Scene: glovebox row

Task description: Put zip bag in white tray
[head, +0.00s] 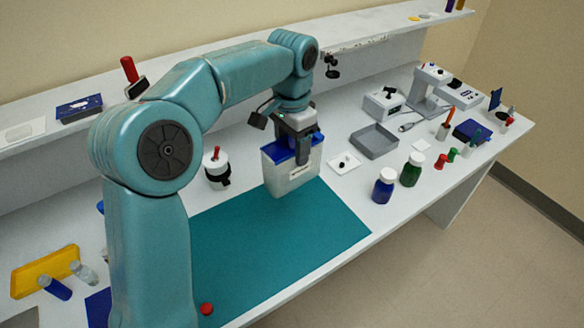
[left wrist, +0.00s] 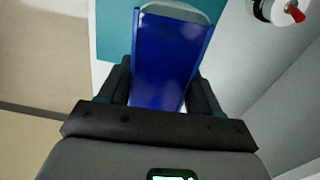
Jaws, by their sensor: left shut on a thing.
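My left gripper (head: 303,153) is shut on the blue top of a whitish, box-like thing (head: 292,181) with a small label. The thing is upright over the back of the teal mat; I cannot tell whether it touches the mat. In the left wrist view a blue panel (left wrist: 172,62) with a pale far end lies between the fingers of my left gripper (left wrist: 165,92). I cannot tell for certain which thing is the zip bag. A flat white piece (head: 345,163) with a dark bit on it lies right of the held thing; no white tray is clear. My right gripper is not in view.
The teal mat (head: 260,250) is mostly clear, with a red knob (head: 206,309) at its front. A grey tray (head: 373,141), a blue bottle (head: 384,186) and a green bottle (head: 411,170) stand to the right. A white jar (head: 216,166) stands left of the held thing.

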